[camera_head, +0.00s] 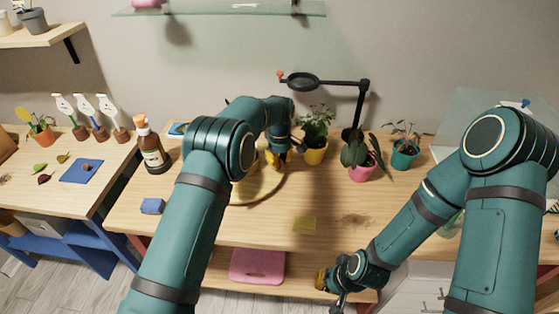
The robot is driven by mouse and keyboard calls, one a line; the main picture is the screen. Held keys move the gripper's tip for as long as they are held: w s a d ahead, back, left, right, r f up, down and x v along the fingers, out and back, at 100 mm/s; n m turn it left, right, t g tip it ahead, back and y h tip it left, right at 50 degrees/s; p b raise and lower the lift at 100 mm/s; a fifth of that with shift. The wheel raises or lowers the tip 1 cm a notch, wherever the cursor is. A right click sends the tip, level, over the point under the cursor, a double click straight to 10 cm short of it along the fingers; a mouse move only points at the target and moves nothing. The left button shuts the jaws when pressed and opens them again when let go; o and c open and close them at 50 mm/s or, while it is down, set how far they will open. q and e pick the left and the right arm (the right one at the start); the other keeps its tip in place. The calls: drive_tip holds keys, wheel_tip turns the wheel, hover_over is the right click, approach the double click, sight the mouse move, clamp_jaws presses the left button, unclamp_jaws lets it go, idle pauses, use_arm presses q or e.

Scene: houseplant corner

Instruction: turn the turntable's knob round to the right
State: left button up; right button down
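The turntable (272,191) is a round, light wooden disc on the middle table, partly hidden behind my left arm. My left gripper (275,158) is over the back part of the turntable, small and mostly covered by its own wrist. Yellow shows beside its fingers; I cannot tell whether that is the knob, a pot or part of the gripper. I cannot make out the knob, nor whether the fingers touch it. My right gripper (336,304) hangs low at the table's front edge, away from the turntable, and is cut by the picture's lower edge.
Potted plants in yellow (315,155), pink (361,171) and teal (404,158) pots stand right of the turntable. A magnifier (304,81) on a stand rises behind. A brown bottle (152,152) and blue block (152,206) are left. The table's front middle is mostly clear.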

use_arm(q)
drive_tip(key=o, duration=0.5)
drive_tip(key=shift+w+f, duration=0.15)
drive_tip(key=shift+o, duration=0.2)
wheel_tip(320, 180, up, 12)
idle(0.4)
